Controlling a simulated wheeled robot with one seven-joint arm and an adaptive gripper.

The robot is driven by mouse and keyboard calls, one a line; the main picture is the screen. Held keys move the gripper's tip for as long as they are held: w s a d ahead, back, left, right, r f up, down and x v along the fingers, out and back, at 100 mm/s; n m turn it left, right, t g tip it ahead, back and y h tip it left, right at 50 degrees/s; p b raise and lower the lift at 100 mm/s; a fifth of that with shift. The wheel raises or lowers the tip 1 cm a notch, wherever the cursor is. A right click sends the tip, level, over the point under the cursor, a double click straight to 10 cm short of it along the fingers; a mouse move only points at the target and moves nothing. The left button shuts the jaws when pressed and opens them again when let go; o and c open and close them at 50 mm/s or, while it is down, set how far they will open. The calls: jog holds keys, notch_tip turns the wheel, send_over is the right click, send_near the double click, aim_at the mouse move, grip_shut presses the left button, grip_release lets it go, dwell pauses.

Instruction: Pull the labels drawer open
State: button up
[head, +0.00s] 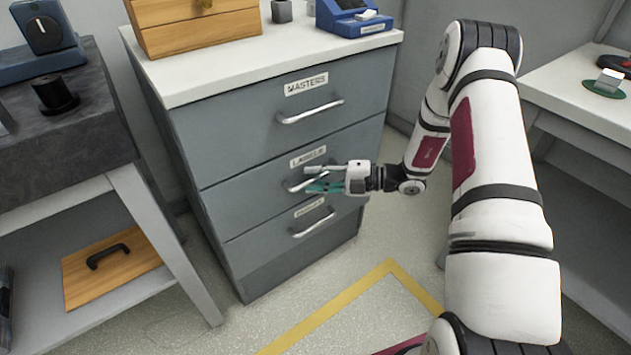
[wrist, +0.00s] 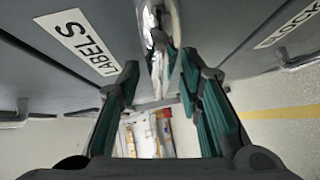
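The labels drawer (head: 245,201) is the middle drawer of a grey cabinet. In the head view its front looks flush with the drawers above and below. Its silver bar handle (head: 293,187) is partly hidden by my gripper (head: 315,180). In the wrist view the LABELS plate (wrist: 80,42) is at upper left and the shiny handle (wrist: 157,40) is at top centre. My gripper's teal fingers (wrist: 160,75) stand apart, one toward each side of the handle. I see clear gaps; contact with the handle cannot be made out.
The masters drawer (head: 240,120) is above and another drawer (head: 250,246) below, both with bar handles. A wooden box (head: 195,30) stands on the cabinet top. A dark-topped bench (head: 65,125) is at left, a white table (head: 570,90) at right. The floor before the cabinet (head: 380,240) is clear.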

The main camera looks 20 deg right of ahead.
jog(key=shift+a, duration=0.1)
grip_shut()
jog(key=s+d+p, duration=0.4)
jog(key=s, duration=0.8)
jog(key=s+d+p, duration=0.4)
jog(key=s, duration=0.9)
jog(key=shift+d, duration=0.15)
jog(key=shift+s, duration=0.1)
grip_release()
